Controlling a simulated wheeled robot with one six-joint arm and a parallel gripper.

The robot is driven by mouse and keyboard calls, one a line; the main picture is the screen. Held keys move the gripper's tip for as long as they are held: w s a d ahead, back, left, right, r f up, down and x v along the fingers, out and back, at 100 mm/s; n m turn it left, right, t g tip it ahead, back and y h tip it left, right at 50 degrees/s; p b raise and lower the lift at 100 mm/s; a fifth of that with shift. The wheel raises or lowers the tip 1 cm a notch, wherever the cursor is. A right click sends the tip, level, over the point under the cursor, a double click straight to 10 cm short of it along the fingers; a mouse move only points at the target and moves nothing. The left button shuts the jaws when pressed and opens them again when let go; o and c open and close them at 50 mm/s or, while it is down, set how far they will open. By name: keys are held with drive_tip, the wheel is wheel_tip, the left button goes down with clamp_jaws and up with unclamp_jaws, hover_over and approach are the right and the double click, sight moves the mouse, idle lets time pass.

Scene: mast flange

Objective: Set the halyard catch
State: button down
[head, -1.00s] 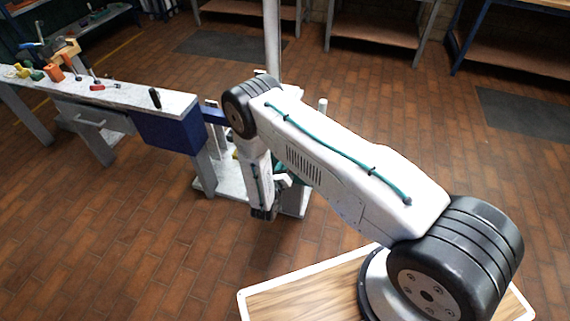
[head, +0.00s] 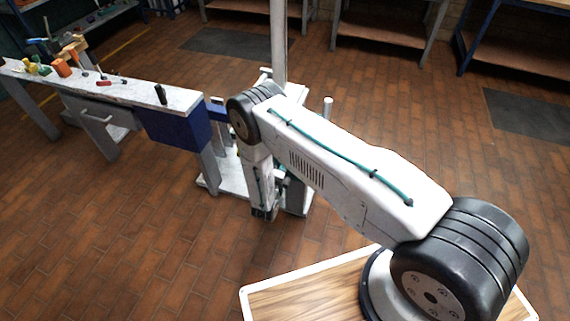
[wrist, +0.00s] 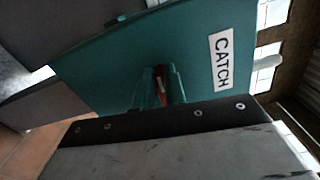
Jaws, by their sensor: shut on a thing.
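A teal plate (wrist: 110,62) with a white label reading CATCH (wrist: 222,60) fills much of the wrist view, tilted in the picture. My gripper (wrist: 158,82) shows in front of it as two teal fingers rising from a dark bolted strip. They are shut on a small red part (wrist: 161,84), seen only as a sliver between them. The rest of that part is hidden. In the head view the pale mast (head: 278,45) rises from a white stand behind my arm. My arm's lower end hangs in front of the stand, and the fingers cannot be made out there.
A long white-topped bench (head: 130,91) with a blue box end stands to the left of the mast. An orange cup (head: 62,68), a black upright peg (head: 161,94) and small tools stand on it. Brick floor is open at the right and front left. Shelving stands at the back.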

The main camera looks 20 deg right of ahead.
drive_tip(key=shift+f+n, duration=0.15)
drive_tip(key=shift+n, duration=0.45)
drive_tip(key=c, duration=1.4)
unclamp_jaws()
drive_tip(key=shift+c, duration=0.2)
drive_tip(key=shift+s+a, duration=0.1)
drive_tip(key=v, duration=0.7)
drive_tip(key=shift+s+a, duration=0.2)
drive_tip(key=shift+s, duration=0.05)
